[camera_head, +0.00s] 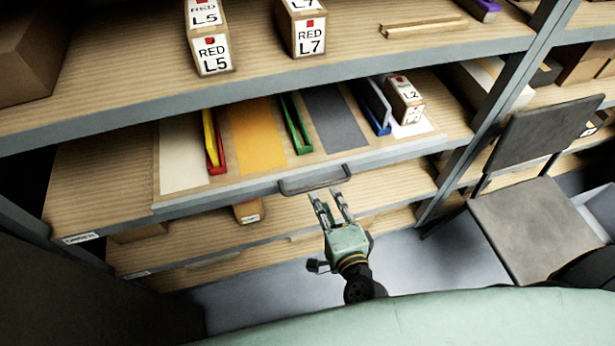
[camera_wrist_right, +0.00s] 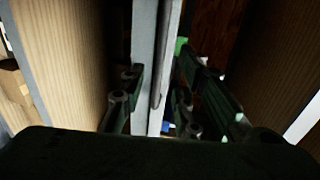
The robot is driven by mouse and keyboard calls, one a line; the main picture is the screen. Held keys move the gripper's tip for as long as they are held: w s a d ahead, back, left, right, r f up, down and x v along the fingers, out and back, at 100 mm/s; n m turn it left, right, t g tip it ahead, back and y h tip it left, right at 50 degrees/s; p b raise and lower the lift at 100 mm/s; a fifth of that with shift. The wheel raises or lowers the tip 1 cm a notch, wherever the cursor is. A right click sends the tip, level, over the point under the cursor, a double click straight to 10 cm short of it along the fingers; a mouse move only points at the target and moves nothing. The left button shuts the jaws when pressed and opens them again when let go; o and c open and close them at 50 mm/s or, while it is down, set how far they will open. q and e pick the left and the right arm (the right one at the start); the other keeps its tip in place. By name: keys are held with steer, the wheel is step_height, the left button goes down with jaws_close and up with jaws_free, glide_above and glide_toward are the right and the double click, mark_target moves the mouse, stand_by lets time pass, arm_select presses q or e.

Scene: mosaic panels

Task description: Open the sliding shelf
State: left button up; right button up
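The sliding shelf (camera_head: 230,187) is a wooden board with a grey front edge under the upper shelf, bearing several coloured panels. Its dark grey bar handle (camera_head: 315,181) sits at the middle of the front edge. My right gripper (camera_head: 329,203) is just in front of and below the handle, fingers pointing at it. The two fingers are apart with nothing between them that I can make out in the head view. In the right wrist view the fingers (camera_wrist_right: 153,103) are spread on either side of the grey edge and handle strip. Contact cannot be told. My left gripper is out of view.
The upper shelf (camera_head: 130,75) carries boxes marked RED L5 (camera_head: 211,50) and RED L7 (camera_head: 303,35). A box marked L2 (camera_head: 402,98) stands on the sliding shelf. A chair (camera_head: 530,215) stands at the right. Grey floor is open beside my right arm.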

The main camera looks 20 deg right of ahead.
mark_target(319, 188)
steer(key=x, duration=0.4)
steer(key=shift+d+r, duration=0.1)
steer(key=shift+x, duration=1.5)
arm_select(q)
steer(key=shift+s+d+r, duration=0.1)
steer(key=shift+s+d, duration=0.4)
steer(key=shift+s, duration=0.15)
arm_select(e)
jaws_close()
